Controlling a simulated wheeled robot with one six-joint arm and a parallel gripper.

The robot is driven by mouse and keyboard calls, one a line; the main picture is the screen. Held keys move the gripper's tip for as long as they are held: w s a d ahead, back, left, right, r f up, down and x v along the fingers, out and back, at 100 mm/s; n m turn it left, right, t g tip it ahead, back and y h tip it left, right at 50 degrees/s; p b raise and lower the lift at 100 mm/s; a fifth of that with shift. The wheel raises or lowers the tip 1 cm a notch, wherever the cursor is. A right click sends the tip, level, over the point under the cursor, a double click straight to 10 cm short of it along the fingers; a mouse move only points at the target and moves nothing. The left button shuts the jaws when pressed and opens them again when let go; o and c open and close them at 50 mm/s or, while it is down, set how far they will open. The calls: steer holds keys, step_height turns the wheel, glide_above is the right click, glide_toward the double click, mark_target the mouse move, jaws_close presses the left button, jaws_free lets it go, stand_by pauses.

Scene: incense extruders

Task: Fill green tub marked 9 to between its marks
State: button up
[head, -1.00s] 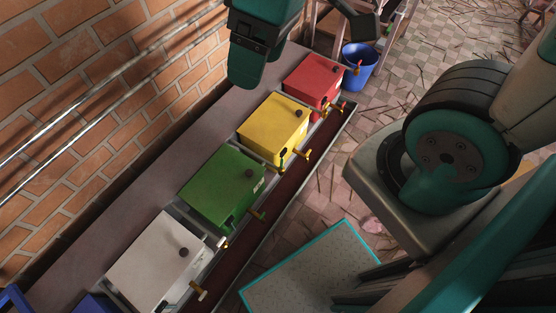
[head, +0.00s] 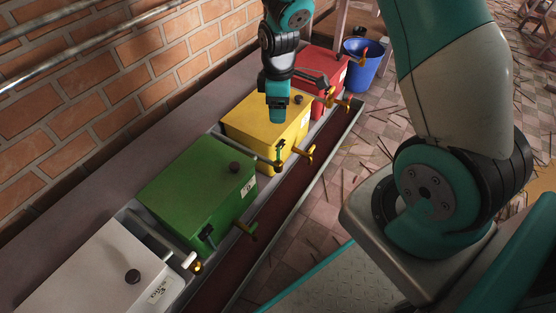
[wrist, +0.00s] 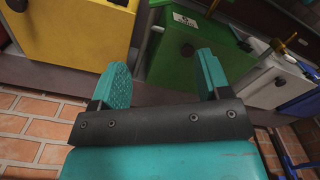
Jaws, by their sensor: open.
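The green tub (head: 195,195) stands in the row of tubs along the brick wall, between the yellow and white ones. It is closed, with a dark knob on top, a small pale label at its front edge, and a tap (head: 246,231) at the front. I cannot read the label or see the level inside. The green tub also shows in the wrist view (wrist: 188,55), beyond my fingers. My gripper (wrist: 162,80) is open, with nothing between its teal fingers. In the head view, my gripper (head: 276,108) hangs over the yellow tub.
The yellow tub (head: 262,125) and red tub (head: 322,62) stand farther along, the white tub (head: 95,275) nearer. Each has a tap on the front. A dark trough (head: 268,225) runs below. A blue bucket (head: 362,72) stands at the far end. The tiled floor is littered with sticks.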

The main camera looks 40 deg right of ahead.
mark_target(279, 152)
step_height(279, 152, down, 17)
steer(key=b, duration=0.7)
steer(key=c, duration=0.9)
